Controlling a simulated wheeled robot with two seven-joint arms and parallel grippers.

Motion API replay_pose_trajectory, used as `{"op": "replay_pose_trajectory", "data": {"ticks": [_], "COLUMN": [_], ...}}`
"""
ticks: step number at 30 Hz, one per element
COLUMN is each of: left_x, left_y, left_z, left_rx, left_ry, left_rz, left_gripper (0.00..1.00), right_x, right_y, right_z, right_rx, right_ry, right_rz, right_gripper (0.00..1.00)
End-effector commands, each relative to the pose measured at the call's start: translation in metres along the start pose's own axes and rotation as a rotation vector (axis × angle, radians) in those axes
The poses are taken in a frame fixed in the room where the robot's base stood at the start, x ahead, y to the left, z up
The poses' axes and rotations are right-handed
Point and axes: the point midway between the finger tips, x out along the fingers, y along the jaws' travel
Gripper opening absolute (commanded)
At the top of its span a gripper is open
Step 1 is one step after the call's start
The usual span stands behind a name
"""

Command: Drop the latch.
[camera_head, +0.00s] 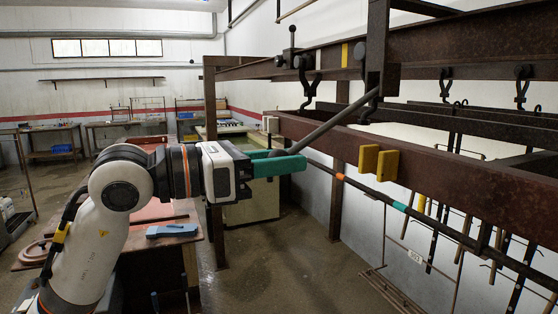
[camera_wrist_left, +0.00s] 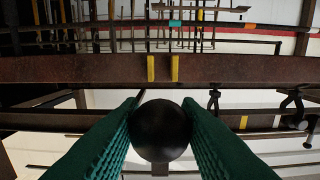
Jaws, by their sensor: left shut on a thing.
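The latch appears to be a long grey lever (camera_head: 338,124) that slopes down and left from a dark bracket (camera_head: 378,60) on the upper rack beam. My left gripper (camera_head: 297,164) has teal fingers and is shut at the lever's lower end. In the left wrist view, a round black knob (camera_wrist_left: 160,131) sits between the two green fingers of that gripper (camera_wrist_left: 160,108), touching both. The fingers partly hide the knob in the head view. My right gripper is in neither view.
Two yellow blocks (camera_head: 378,162) stand on the rusty lower beam (camera_head: 450,182), right of my gripper. Dark hooks (camera_head: 309,82) hang from the upper rail. A bench with a blue tool (camera_head: 172,230) lies below my left arm. Open floor (camera_head: 275,262) shows beneath the gripper.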

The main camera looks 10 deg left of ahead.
Motion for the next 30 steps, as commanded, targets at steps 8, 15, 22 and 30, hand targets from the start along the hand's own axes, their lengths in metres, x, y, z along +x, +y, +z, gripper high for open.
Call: {"op": "replay_pose_trajectory", "data": {"ticks": [8, 15, 22, 30], "left_x": [0.004, 0.018, 0.026, 0.040], "left_y": [0.000, 0.000, 0.000, 0.000], "left_z": [0.007, 0.028, 0.037, 0.050], "left_rx": [-0.001, -0.002, -0.001, -0.002], "left_ry": [-0.001, -0.004, -0.003, -0.003], "left_rz": [0.001, 0.001, 0.000, 0.001], "left_gripper": [0.18, 0.18, 0.18, 0.18], "right_x": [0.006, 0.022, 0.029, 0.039], "right_y": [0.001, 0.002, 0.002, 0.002], "right_z": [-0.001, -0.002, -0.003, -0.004], "right_rx": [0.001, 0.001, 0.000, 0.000], "right_ry": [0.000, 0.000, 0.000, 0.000], "right_rz": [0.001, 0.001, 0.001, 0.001], "right_gripper": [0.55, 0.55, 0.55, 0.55]}}
